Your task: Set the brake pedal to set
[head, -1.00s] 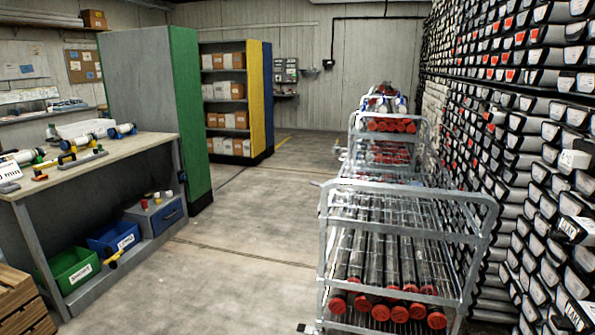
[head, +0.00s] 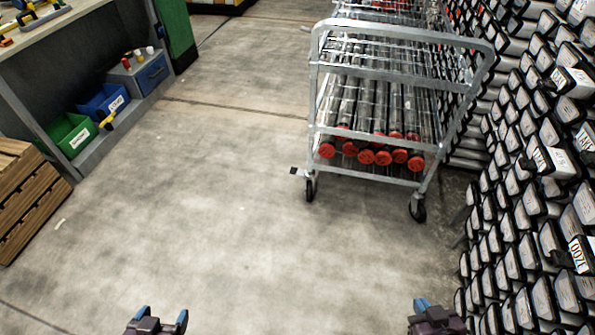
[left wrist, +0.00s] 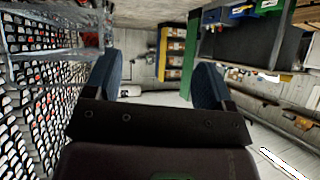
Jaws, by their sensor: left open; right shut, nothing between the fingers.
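The wire cart (head: 372,138) stands ahead of me in the head view, loaded with red-capped core tubes. A small dark pedal (head: 294,171) sticks out low at its left side, beside the near left caster (head: 310,188). It is too small to tell its setting. My left gripper (head: 160,315) is at the bottom left of the head view, open and empty. Its two blue fingers stand apart in the left wrist view (left wrist: 157,85). My right gripper (head: 425,306) is at the bottom right edge, shut and empty. Both are well apart from the cart.
A wall of core liners (head: 530,200) runs along the right, close to the cart. A workbench (head: 60,40) with green (head: 70,136) and blue bins and a wooden crate (head: 25,195) stand at left. The concrete floor (head: 210,200) between is clear.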

